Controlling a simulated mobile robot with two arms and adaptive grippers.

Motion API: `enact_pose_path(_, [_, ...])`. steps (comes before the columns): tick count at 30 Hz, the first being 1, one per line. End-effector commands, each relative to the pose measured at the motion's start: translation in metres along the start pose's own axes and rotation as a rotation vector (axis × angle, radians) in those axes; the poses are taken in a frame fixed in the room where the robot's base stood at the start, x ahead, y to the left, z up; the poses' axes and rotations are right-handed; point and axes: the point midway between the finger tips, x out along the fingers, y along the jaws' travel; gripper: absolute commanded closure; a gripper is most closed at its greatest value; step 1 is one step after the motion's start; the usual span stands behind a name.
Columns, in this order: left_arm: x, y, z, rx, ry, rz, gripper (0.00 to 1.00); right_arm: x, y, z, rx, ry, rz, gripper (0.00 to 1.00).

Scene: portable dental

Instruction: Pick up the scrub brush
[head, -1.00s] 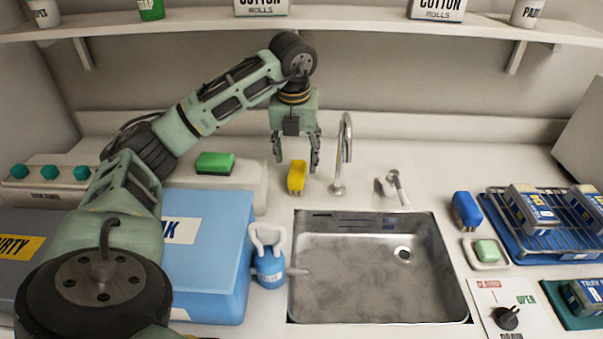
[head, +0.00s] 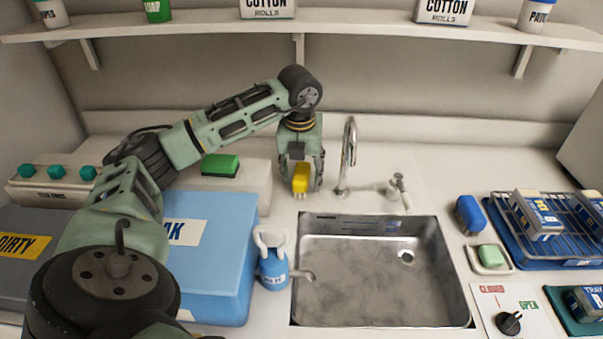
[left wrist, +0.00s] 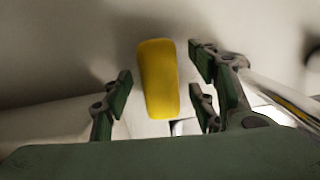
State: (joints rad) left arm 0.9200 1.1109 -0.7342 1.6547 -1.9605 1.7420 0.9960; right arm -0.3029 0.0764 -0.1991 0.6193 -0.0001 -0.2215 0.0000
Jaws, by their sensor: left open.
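A yellow block-shaped scrub brush (head: 301,179) stands on the counter behind the sink's left end. My left gripper (head: 302,184) points down over it, with the yellow brush between its open fingers. In the left wrist view, the yellow brush (left wrist: 158,80) lies between the fingers of my left gripper (left wrist: 163,85), with a gap visible on both sides. Its underside is hidden there. My right gripper is not in view.
The faucet (head: 348,155) rises just right of the gripper. The metal sink (head: 385,270) lies in front. A blue box (head: 213,270) is front left.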

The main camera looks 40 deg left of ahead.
Motion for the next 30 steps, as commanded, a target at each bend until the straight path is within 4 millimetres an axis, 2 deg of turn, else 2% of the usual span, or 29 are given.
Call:
enact_pose_path(13, [0.0027,0.0002,-0.0004,0.000,0.000,0.000,0.48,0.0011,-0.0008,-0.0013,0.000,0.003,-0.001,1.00])
enact_pose_path(30, [0.0023,0.0002,-0.0002,0.000,0.000,0.000,0.97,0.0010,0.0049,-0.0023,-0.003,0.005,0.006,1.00])
